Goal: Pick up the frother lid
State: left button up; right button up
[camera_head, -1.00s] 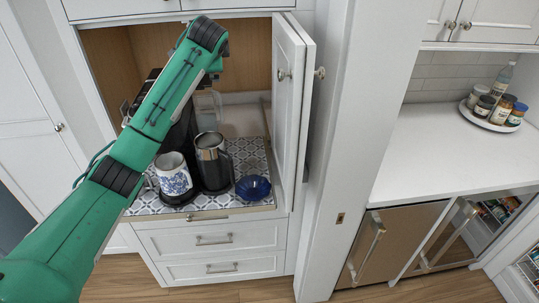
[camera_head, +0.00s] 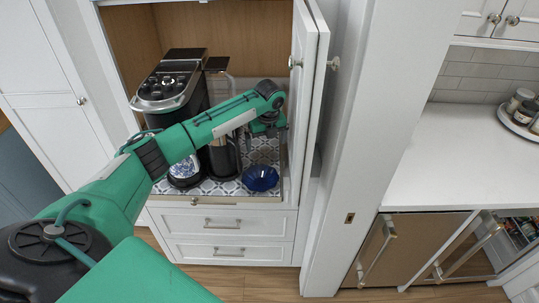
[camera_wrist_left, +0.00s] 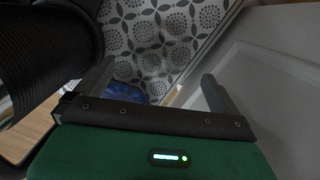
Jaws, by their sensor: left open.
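The dark frother (camera_head: 222,160) stands on the patterned mat, partly behind my left arm. I cannot make out a separate frother lid; the arm hides the frother's top. A blue faceted, rounded object (camera_head: 260,178) sits on the mat right of the frother. My left gripper (camera_head: 279,150) is above and slightly behind it, near the open cabinet door. In the left wrist view my gripper (camera_wrist_left: 157,76) is open with nothing between its fingers. The blue object (camera_wrist_left: 125,96) shows low behind the gripper's edge. My right gripper is not in view.
The coffee machine (camera_head: 172,82) stands at the back left of the cabinet. A blue-and-white mug (camera_head: 184,171) is in front of it, partly covered by my arm. The open door (camera_head: 308,100) bounds the right side. The white counter (camera_head: 440,155) is mostly clear.

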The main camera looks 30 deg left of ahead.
aim_at(265, 152)
pick_arm(q)
jog(key=shift+a+f+p, duration=0.1)
jog(key=shift+f+p, duration=0.2)
jog(key=shift+f, duration=0.05)
jog(key=f, duration=0.1)
jog(key=f+p, duration=0.2)
jog(key=f, duration=0.1)
jog(key=shift+w+a, duration=0.35)
jog(key=shift+f, duration=0.2)
jog(key=c, duration=0.8)
